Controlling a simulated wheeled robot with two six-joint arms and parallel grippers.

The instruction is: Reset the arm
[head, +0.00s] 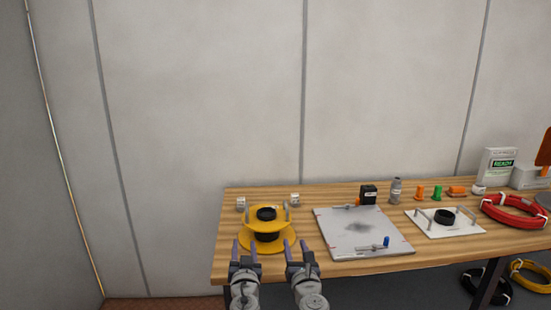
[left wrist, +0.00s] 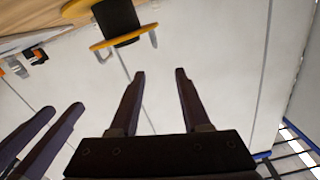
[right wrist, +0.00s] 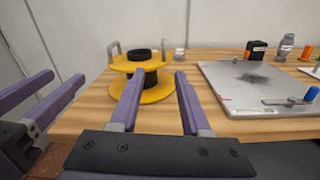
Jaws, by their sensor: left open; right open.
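My left gripper (head: 246,247) is open and empty in front of the table's near left edge. My right gripper (head: 296,247) is open and empty just to its right, at a similar height. Beyond both stands a yellow spool (head: 268,238) with a black core, upright on the table. In the right wrist view the spool (right wrist: 156,95) is beyond the open fingers (right wrist: 158,82) and apart from them. In the left wrist view the picture is tilted, and the spool (left wrist: 101,46) shows at the top, away from the open fingers (left wrist: 160,72).
The wooden table (head: 300,197) carries a grey plate (head: 340,235), a white board (head: 425,224), a black box (head: 368,194), a grey bottle (head: 395,189) and a red cable coil (head: 505,207). More coils (head: 530,272) lie below at the right. The space left of the table is clear.

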